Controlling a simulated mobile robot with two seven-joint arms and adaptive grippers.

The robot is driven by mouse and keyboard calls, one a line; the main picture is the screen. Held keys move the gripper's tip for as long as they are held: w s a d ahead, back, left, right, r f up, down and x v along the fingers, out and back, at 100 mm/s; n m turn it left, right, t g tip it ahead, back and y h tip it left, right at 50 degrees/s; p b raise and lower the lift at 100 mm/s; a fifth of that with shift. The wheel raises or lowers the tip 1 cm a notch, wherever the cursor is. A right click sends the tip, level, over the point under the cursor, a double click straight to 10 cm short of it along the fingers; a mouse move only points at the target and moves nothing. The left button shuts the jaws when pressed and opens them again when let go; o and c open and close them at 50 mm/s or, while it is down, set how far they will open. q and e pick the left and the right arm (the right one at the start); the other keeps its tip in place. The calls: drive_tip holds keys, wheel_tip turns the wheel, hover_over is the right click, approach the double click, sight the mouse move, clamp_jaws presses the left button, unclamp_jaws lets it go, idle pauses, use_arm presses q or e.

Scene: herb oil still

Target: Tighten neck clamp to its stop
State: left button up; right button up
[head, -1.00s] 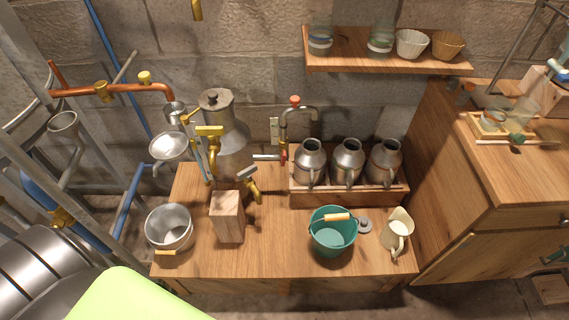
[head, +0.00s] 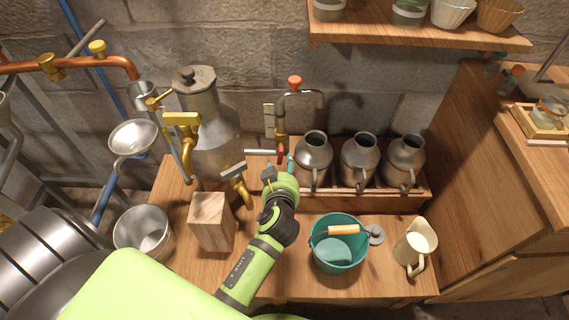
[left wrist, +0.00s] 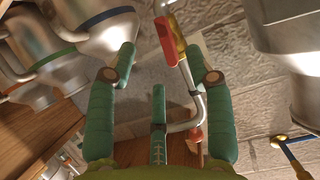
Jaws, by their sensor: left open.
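The metal still (head: 215,130) stands at the back left of the bench with a lidded top. Brass fittings show on it: a T-shaped handle (head: 181,119) at its front left and a tap (head: 238,190) low down. A small brass lever (head: 158,99) sits by the cup at the copper pipe's end; I cannot tell which fitting is the neck clamp. My left gripper (head: 279,168) is open, right of the still and in front of the bent water pipe. In the left wrist view, its green fingers (left wrist: 161,52) stand apart, with a red-handled valve (left wrist: 168,42) beyond them. My right gripper is out of view.
Several metal cans (head: 358,160) stand in a wooden rack right of my gripper. A wooden block (head: 210,222), a teal bucket (head: 338,260), a cream jug (head: 415,247) and a metal pot (head: 143,235) stand at the front. A shelf (head: 420,35) hangs above.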

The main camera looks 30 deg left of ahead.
sight(282, 156)
use_arm(q)
drive_tip(key=shift+w+a+r, duration=0.2)
drive_tip(key=shift+a+r, duration=0.05)
drive_tip(key=shift+r, duration=0.1)
drive_tip(key=shift+w+a, duration=0.15)
drive_tip(key=shift+w, duration=0.15)
drive_tip(key=shift+x, duration=3)
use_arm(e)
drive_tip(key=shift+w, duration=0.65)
